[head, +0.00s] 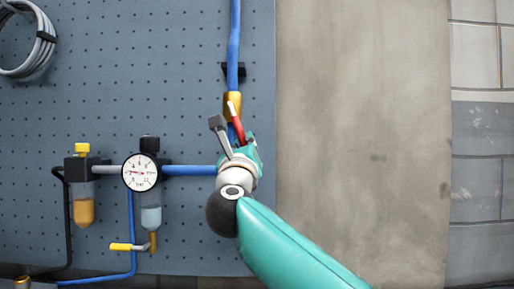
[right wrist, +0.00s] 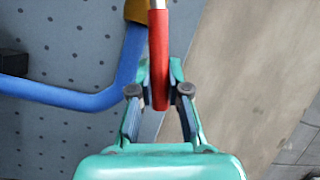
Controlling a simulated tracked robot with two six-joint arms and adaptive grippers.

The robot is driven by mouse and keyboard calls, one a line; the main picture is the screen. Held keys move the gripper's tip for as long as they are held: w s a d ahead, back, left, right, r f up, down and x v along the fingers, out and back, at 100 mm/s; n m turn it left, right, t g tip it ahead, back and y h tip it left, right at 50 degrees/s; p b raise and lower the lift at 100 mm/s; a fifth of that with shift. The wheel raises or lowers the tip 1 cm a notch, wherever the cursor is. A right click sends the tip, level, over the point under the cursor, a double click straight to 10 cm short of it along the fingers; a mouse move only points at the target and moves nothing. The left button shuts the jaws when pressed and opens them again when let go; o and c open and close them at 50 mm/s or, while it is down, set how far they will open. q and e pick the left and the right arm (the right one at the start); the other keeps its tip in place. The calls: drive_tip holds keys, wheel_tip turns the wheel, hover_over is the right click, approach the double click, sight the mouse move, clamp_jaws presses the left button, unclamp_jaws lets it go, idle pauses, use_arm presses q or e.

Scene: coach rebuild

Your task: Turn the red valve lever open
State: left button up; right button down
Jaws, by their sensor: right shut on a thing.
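The red valve lever (head: 238,128) hangs down and slightly right from the brass valve (head: 232,99) on the blue pipe, in the middle of the head view. In the right wrist view the lever (right wrist: 159,62) runs down from the brass valve (right wrist: 136,10) between my fingers. My right gripper (head: 233,139) is at the lever's lower end and shut on it; its fingers (right wrist: 160,88) lie on both sides of the red grip. The gripper hides part of the lever's lower end and the pipe behind it in the head view. My left gripper is not in view.
A blue pipe (head: 188,170) leads left to a round gauge (head: 141,172) and filter bowls on the grey pegboard (head: 90,115). A small yellow-handled valve (head: 121,247) sits below. A coiled grey hose (head: 30,62) hangs upper left. Bare wall (head: 365,120) lies to the right.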

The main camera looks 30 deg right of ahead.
drive_tip(key=shift+w+a+f+m+g+h+p, duration=0.25)
drive_tip(key=shift+a+m+g+h, duration=0.2)
drive_tip(key=shift+m, duration=0.6)
drive_tip(key=shift+w+a+f+m+g+h+p, duration=0.15)
drive_tip(key=shift+w+a+m+g+h, duration=0.25)
drive_tip(key=shift+m, duration=0.7)
drive_tip(key=shift+w+a+f+m+g+h+p, duration=0.15)
drive_tip(key=shift+a+m+g+h, duration=0.35)
drive_tip(key=shift+m, duration=0.55)
drive_tip(key=shift+a+r, duration=0.1)
drive_tip(key=c, duration=1.1)
unclamp_jaws()
drive_tip(key=shift+r, duration=0.1)
drive_tip(key=shift+s, duration=0.1)
